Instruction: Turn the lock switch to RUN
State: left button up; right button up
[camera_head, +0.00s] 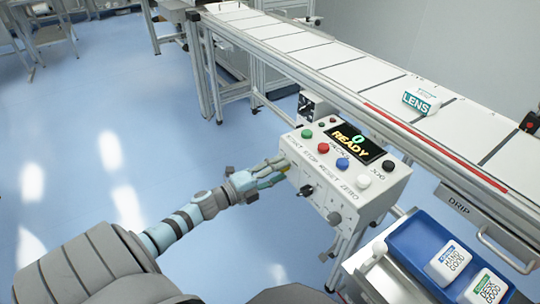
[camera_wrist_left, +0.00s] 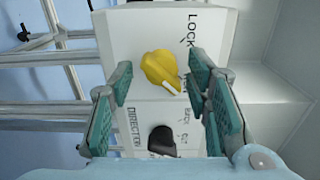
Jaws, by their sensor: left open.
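The lock switch is a yellow knob (camera_wrist_left: 160,68) on the white front face of the control box (camera_wrist_left: 150,25), under the printed word LOCK. Its white pointer mark slants toward the lower right, to a small label partly hidden by a finger. My left gripper (camera_wrist_left: 158,78) is open, with its green-padded fingers on either side of the knob; I cannot tell whether they touch it. In the head view, my left gripper (camera_head: 277,170) is at the left part of the box's front (camera_head: 345,200) and mostly hides the knob. My right gripper is out of view.
A black DIRECTION knob (camera_wrist_left: 162,140) is close to the lock switch. Coloured buttons and a READY display (camera_head: 355,143) are on the box top. A conveyor (camera_head: 340,75) runs behind it. A blue tray (camera_head: 415,245) is at right. The floor at left is clear.

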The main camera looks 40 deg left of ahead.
pick_arm(q)
jog(key=v, duration=1.1)
jog(key=shift+s, duration=0.25)
